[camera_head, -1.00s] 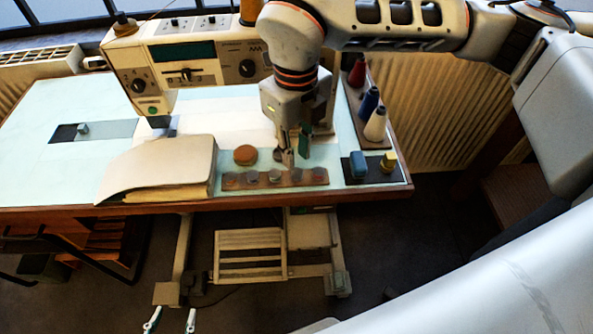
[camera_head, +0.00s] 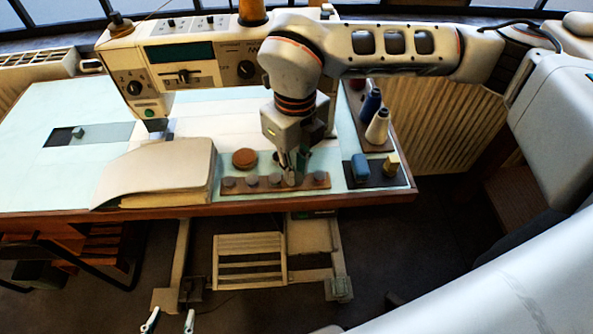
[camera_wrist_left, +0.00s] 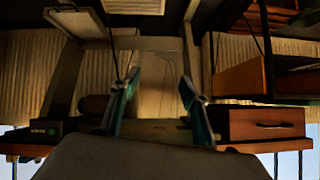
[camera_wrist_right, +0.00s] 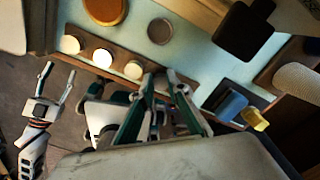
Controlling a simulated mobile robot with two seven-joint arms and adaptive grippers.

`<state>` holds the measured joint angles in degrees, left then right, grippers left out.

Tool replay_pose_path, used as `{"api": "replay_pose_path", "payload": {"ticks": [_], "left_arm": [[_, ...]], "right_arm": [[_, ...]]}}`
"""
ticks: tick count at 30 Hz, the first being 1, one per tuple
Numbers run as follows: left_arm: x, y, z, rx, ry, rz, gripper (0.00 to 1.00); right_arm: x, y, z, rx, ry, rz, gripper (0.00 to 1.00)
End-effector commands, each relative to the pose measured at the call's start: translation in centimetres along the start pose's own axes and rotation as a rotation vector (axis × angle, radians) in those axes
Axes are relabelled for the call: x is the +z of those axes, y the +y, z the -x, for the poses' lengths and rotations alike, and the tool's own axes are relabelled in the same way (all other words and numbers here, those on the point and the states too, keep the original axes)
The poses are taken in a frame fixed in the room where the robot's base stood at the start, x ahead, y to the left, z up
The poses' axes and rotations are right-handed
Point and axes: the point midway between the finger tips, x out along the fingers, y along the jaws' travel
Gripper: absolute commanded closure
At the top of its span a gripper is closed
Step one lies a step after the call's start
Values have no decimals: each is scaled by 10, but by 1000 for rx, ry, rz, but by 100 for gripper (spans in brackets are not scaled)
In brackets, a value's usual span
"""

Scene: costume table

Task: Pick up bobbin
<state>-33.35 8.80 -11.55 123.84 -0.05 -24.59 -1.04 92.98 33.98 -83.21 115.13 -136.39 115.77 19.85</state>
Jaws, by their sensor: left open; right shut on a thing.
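A brown bobbin rack (camera_head: 318,181) lies along the table's front edge, with several small grey bobbins (camera_head: 252,181) in a row. The bobbins also show in the right wrist view (camera_wrist_right: 103,58). My right gripper (camera_head: 291,174) reaches down at the right part of the rack. In the right wrist view its fingertips (camera_wrist_right: 161,80) are close together at the row, shut on a bobbin that they mostly hide. My left gripper (camera_head: 170,321) is open and empty, low in front of the table; its spread fingers show in the left wrist view (camera_wrist_left: 158,98).
A beige padded block (camera_head: 160,170) stands left of the rack. A round orange-brown object (camera_head: 244,158) lies behind it. Thread cones (camera_head: 377,127) stand at the back right. A dark tray (camera_head: 380,181) holds a blue block (camera_head: 360,167). The sewing machine (camera_head: 185,65) stands behind.

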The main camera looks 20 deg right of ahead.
Motion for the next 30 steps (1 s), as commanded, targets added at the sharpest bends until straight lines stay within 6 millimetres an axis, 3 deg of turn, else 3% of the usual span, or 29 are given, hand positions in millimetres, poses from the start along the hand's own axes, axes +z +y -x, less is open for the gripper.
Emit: {"api": "replay_pose_path", "payload": {"ticks": [5,10,21,30], "left_arm": [[-3,-2,0,-4,4,2,55],[-6,-4,1,-8,6,2,55],[1,-8,9,-16,-18,0,55],[5,-7,11,-16,-30,5,55]], "right_arm": [[1,0,11,-1,-3,0,94],[1,0,36,-2,-8,1,94],[1,0,136,-5,-11,0,94],[1,0,188,-3,-4,0,94]]}}
